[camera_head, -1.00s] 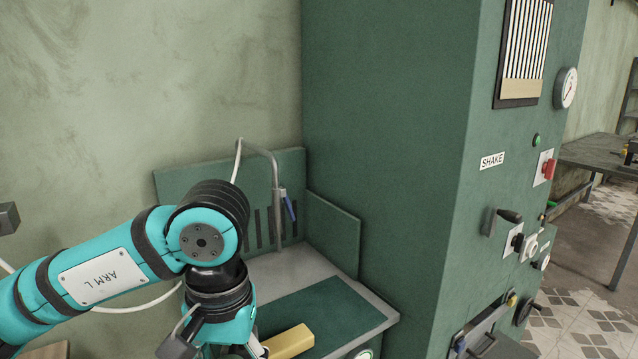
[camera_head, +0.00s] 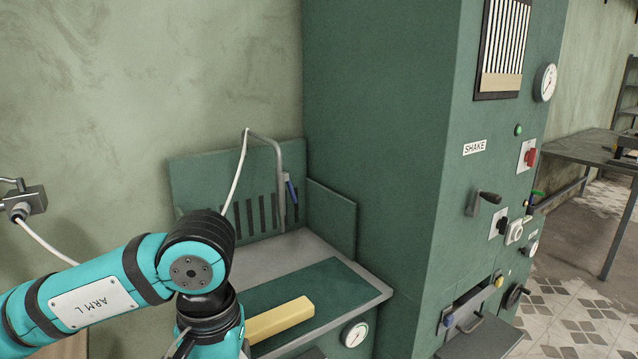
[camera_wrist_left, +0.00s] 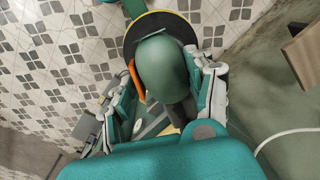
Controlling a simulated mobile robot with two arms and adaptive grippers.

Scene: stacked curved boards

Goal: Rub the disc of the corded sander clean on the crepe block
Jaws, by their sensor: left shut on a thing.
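The corded sander (camera_wrist_left: 163,72) has a rounded green body. Its wide dark disc or guard (camera_wrist_left: 137,27), with a yellow edge, shows beyond the body in the left wrist view; the abrasive face is hidden. My left gripper (camera_wrist_left: 160,78) is shut on the body, one finger on each side. In the head view the gripper and sander are out of sight below my left wrist. The crepe block (camera_head: 281,319) is a pale yellow bar lying on the green mat (camera_head: 300,285), just right of my left wrist and partly hidden by it. My right gripper is not in view.
The grey bench top (camera_head: 262,255) has a slatted back (camera_head: 262,215) and a bent pipe (camera_head: 277,160) carrying the white cord (camera_head: 238,178). A tall green cabinet (camera_head: 385,150) blocks the right. A socket (camera_head: 22,204) is on the left wall.

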